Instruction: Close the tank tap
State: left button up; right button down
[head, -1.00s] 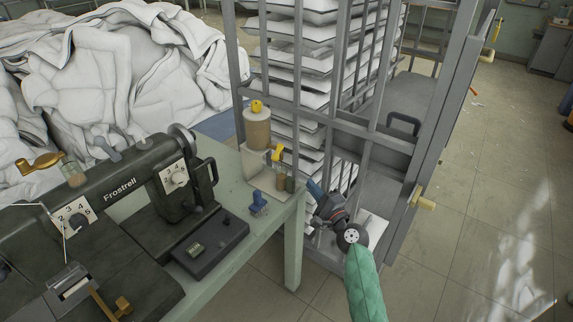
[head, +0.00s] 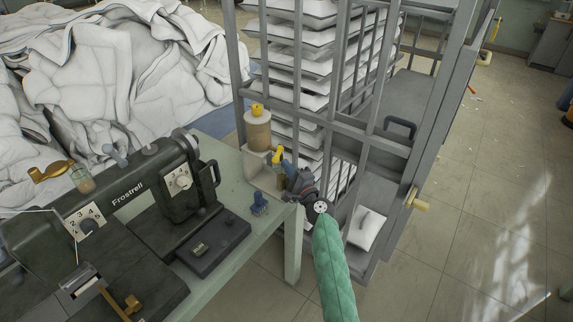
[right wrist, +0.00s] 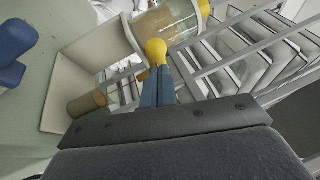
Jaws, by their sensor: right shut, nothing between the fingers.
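The tank (head: 257,131) is a small tan cylinder with a yellow cap, standing on a pale bracket at the far right corner of the green table. Its tap has a yellow knob (head: 277,156) low on the tank's right side; the knob also shows in the right wrist view (right wrist: 156,50). My right gripper (head: 287,165) is shut and empty, its blue fingertips at the knob. In the wrist view the tips (right wrist: 157,80) lie right against or just below the knob; I cannot tell if they touch. My left gripper is not in view.
A dark Frostrell sewing machine (head: 125,195) stands on the green table (head: 232,262). A small blue object (head: 259,204) lies near the table's edge. A grey barred rack (head: 335,120) with stacked white sheets stands behind. White duvets (head: 110,70) are heaped at the back left.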

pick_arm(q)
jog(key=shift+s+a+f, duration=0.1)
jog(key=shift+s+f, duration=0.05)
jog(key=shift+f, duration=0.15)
pick_arm(e)
jog(key=shift+a, duration=0.25)
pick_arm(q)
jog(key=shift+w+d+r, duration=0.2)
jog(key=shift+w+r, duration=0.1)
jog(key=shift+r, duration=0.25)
pick_arm(e)
jog(key=shift+a+r, duration=0.15)
jog(key=shift+a, duration=0.35)
